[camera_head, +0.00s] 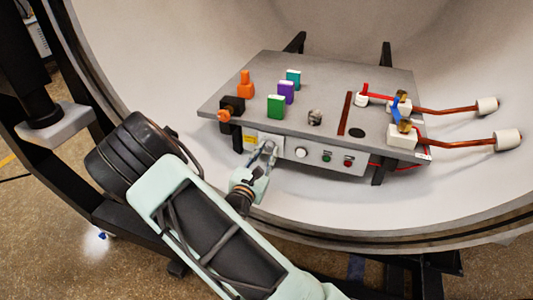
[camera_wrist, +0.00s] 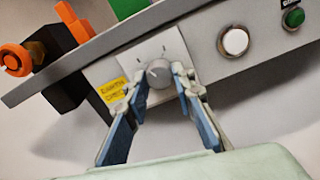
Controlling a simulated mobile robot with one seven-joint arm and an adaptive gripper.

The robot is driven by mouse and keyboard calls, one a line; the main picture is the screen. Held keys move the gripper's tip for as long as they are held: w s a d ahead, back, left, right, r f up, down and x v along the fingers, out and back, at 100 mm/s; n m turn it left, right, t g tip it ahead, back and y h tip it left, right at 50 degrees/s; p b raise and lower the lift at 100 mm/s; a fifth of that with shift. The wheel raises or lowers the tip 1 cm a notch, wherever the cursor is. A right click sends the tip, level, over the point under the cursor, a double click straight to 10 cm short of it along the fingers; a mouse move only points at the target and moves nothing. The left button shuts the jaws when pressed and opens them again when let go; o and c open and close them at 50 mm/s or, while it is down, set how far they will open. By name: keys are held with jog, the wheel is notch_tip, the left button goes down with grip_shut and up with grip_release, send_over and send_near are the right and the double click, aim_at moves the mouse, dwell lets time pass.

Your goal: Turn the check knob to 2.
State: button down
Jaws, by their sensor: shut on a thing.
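The check knob (camera_wrist: 158,74) is a small grey round knob on a pale square plate (camera_wrist: 135,53) on the front face of the panel. A yellow label (camera_wrist: 113,90) sits to its lower left in the wrist view. My gripper (camera_wrist: 157,82) is around the knob, with one finger on each side, and is shut on it. In the head view my gripper (camera_head: 265,155) reaches the front face of the panel and hides most of the knob. The knob's pointer and the plate's marks are too small to read.
The grey panel (camera_head: 330,90) stands inside the large round chamber (camera_head: 480,60). Right of the knob are a white button (camera_head: 301,152), a green button (camera_head: 327,156) and a red button (camera_head: 348,162). A black block with an orange knob (camera_head: 224,115) is to the left.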

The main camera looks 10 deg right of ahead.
jog(key=m+b, duration=0.3)
jog(key=m, duration=0.3)
jog(key=shift+f, duration=0.2)
jog(key=m+b, duration=0.3)
jog(key=shift+m, duration=0.3)
jog(key=shift+r+m+b, duration=0.2)
jog(key=shift+m+b, duration=0.9)
jog(key=shift+b, duration=0.15)
jog(key=shift+a, duration=0.1)
jog(key=c, duration=1.6)
grip_release()
jog(key=v, duration=1.2)
jog(key=shift+r, duration=0.1)
